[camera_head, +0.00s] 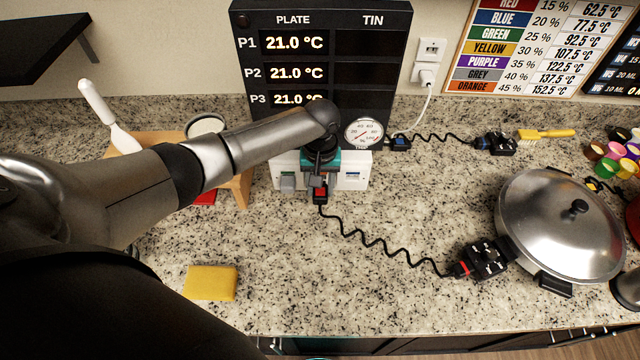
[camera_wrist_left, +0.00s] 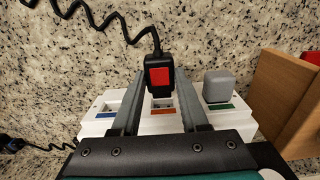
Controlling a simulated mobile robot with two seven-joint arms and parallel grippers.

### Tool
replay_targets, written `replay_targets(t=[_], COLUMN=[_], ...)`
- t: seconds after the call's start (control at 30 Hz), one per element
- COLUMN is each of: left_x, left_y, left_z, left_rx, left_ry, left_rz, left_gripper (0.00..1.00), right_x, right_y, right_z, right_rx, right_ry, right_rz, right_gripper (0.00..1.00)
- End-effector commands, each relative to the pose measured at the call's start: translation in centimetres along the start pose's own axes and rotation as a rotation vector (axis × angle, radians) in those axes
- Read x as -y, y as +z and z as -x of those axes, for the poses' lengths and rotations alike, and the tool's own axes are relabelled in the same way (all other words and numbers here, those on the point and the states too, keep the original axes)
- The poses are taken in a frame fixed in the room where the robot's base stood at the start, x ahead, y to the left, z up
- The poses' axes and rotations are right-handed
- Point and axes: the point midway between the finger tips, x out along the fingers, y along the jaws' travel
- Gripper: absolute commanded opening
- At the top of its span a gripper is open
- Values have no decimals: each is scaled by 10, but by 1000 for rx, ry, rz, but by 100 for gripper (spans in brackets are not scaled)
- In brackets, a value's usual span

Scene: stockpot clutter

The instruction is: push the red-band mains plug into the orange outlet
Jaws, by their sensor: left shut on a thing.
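The red-band mains plug (camera_wrist_left: 159,76) is black with a red patch, its coiled cord running off its end. My left gripper (camera_head: 318,180) is shut on it, with one finger on each side in the wrist view (camera_wrist_left: 158,92). The head view also shows the plug (camera_head: 320,194). The orange outlet (camera_wrist_left: 163,111) is the middle one on a white socket block (camera_head: 352,182). The plug overlaps its socket in the wrist view; I cannot tell whether the pins are in. My right gripper is not in view.
A grey plug (camera_wrist_left: 218,86) sits at the green-marked outlet beside it; the blue-marked outlet (camera_wrist_left: 106,114) is empty. The cord runs to a black connector (camera_head: 485,258) by the lidded pan (camera_head: 560,225). A wooden stand (camera_head: 240,187) is close left. A yellow sponge (camera_head: 210,283) lies in front.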

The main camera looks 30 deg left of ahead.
Motion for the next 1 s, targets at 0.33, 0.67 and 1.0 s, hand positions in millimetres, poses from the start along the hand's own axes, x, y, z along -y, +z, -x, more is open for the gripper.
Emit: replay_targets(t=[0.33, 0.67, 1.0], left_x=[0, 0, 0], left_y=[0, -7, -16], left_z=[0, -1, -1], left_rx=[0, -1, -1], left_ry=[0, 0, 0], left_rz=[1, 3, 3], left_gripper=[0, 0, 0], right_x=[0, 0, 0], right_y=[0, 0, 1], right_z=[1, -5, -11], right_rx=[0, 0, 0], right_ry=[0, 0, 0], right_rz=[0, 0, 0], right_gripper=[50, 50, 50])
